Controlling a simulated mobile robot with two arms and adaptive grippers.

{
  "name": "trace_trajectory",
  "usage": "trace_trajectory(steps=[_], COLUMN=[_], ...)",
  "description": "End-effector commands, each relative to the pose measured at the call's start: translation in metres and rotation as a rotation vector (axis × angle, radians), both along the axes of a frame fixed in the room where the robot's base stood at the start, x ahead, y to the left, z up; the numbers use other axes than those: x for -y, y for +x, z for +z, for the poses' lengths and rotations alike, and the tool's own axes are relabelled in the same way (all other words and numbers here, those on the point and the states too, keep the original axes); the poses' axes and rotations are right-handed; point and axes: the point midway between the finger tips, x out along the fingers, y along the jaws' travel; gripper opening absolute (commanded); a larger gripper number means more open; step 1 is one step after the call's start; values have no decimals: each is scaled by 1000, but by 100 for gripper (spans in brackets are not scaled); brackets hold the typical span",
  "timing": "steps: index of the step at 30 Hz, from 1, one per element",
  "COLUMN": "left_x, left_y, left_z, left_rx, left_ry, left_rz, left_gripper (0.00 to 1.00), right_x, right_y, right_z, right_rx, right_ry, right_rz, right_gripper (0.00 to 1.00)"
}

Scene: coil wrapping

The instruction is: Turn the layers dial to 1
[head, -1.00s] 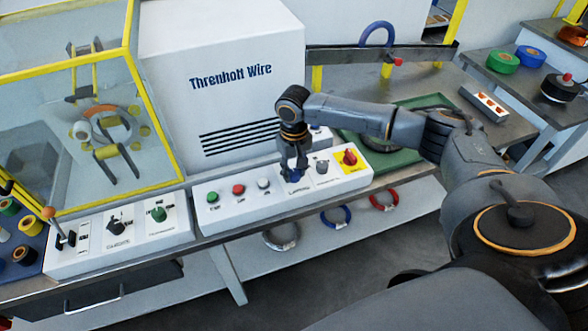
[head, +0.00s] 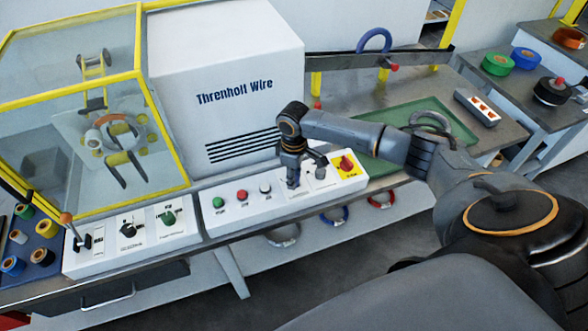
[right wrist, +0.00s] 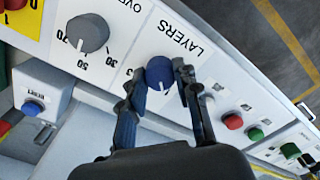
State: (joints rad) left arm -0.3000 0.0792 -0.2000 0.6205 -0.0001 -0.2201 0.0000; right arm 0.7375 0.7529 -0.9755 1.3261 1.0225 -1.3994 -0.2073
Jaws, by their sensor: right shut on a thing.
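The layers dial (right wrist: 160,71) is a round blue knob beside the printed word LAYERS in the right wrist view. Its white pointer mark faces the bottom of that view. My right gripper (right wrist: 157,80) is shut on the dial, with one finger on each side of it. In the head view, my right gripper (head: 292,181) points down onto the white control panel (head: 233,218) and hides most of the dial. My left gripper is in neither current view.
Beside the dial is a grey numbered dial (right wrist: 88,32). A red knob on a yellow plate (head: 346,164) stands at the panel's right end. Green (head: 218,202), red (head: 242,195) and white (head: 265,187) buttons sit left of my gripper. A white machine housing (head: 225,75) rises behind.

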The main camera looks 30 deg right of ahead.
Motion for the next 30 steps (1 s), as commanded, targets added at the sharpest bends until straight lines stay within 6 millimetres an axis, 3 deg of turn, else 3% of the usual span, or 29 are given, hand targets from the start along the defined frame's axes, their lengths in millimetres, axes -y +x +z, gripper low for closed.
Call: trace_trajectory(steps=[12, 30], left_x=[-1, -1], left_y=[0, 0], left_z=[11, 13], left_rx=[0, 0], left_ry=[1, 1], left_rz=[0, 0], left_gripper=[0, 0], right_x=[0, 0], right_y=[1, 1], right_z=[1, 1], right_rx=[2, 3], right_ry=[1, 0], right_rz=[249, 311], right_gripper=[0, 0])
